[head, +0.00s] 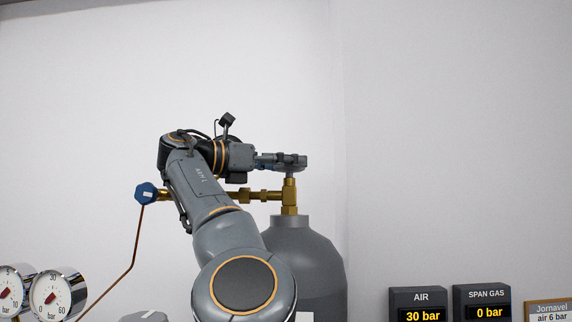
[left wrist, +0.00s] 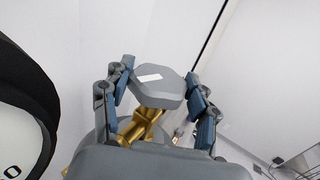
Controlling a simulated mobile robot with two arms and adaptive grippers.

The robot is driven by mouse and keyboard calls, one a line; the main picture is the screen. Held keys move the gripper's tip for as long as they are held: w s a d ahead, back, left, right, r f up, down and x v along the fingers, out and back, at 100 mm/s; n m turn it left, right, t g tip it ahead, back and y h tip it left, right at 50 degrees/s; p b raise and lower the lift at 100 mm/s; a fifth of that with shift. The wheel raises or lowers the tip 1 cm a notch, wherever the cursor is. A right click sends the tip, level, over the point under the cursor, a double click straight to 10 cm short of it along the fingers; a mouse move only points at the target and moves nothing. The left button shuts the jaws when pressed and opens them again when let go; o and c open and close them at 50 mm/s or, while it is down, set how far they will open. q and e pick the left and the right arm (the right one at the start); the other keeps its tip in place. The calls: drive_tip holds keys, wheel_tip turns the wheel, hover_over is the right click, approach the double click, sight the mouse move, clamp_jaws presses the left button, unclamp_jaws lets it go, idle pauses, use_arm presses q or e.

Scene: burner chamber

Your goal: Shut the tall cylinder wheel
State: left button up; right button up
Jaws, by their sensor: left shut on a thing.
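The tall cylinder (head: 312,262) is dark grey and stands upright below my left arm, with a brass valve (head: 290,196) on its neck. Its grey wheel (head: 296,169) tops the valve, partly hidden by my gripper. My left gripper (head: 283,160) reaches it from the left and is shut on the wheel. In the left wrist view the wheel (left wrist: 160,88), with a white mark on top, sits between the two blue-padded fingers. The brass valve (left wrist: 145,127) shows below it. My right gripper is not in view.
A blue knob (head: 147,193) sits on the brass line left of my arm, with a copper pipe running down from it. Two round gauges (head: 55,295) are at lower left. The AIR display (head: 418,304) reads 30 bar; the SPAN GAS display (head: 482,302) reads 0 bar. A small sign (head: 549,310) is at far right.

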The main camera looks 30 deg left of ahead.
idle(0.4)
use_arm(q)
drive_tip(key=o, duration=1.2)
drive_tip(key=shift+c, duration=0.2)
